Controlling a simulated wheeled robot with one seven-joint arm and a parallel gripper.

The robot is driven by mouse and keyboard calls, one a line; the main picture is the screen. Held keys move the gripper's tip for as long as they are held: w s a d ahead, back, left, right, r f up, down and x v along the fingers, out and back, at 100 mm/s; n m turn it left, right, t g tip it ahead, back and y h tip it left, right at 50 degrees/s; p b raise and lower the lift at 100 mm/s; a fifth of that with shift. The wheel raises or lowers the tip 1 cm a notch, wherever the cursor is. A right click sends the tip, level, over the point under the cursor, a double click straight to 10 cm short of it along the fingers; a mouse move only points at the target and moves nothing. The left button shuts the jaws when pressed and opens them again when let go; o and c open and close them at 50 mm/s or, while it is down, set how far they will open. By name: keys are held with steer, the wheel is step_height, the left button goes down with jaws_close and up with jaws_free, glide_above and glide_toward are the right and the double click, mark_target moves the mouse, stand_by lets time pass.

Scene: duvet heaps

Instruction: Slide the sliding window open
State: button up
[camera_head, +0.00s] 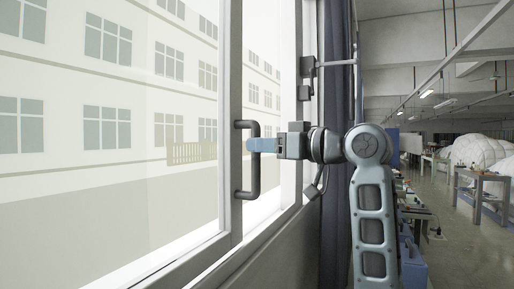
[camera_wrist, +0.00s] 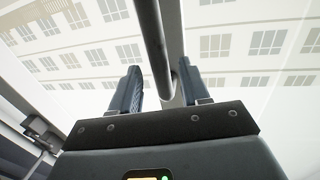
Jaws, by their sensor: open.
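The sliding window has a pale frame (camera_head: 230,80) and a large glass pane (camera_head: 120,170) on the left. A dark vertical bar handle (camera_head: 255,180) is fixed to its frame. My gripper (camera_head: 260,145) is at the handle's upper half in the head view, its blue-grey fingers overlapping the bar. In the wrist view, my gripper (camera_wrist: 161,78) is open, with one finger on each side of the dark handle bar (camera_wrist: 152,40). The fingers look apart from the bar. Any contact deeper between them is hard to see.
A second dark handle (camera_head: 307,75) sits on the frame to the right. A dark curtain (camera_head: 335,190) hangs beside the window. Workbenches (camera_head: 480,178) and white duvet heaps (camera_head: 475,150) stand far right, with open floor (camera_head: 455,240) between.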

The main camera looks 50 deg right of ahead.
steer(key=s, duration=0.5)
steer(key=shift+s+d+b, duration=0.1)
steer(key=shift+d+b, duration=0.05)
steer(key=shift+b, duration=0.2)
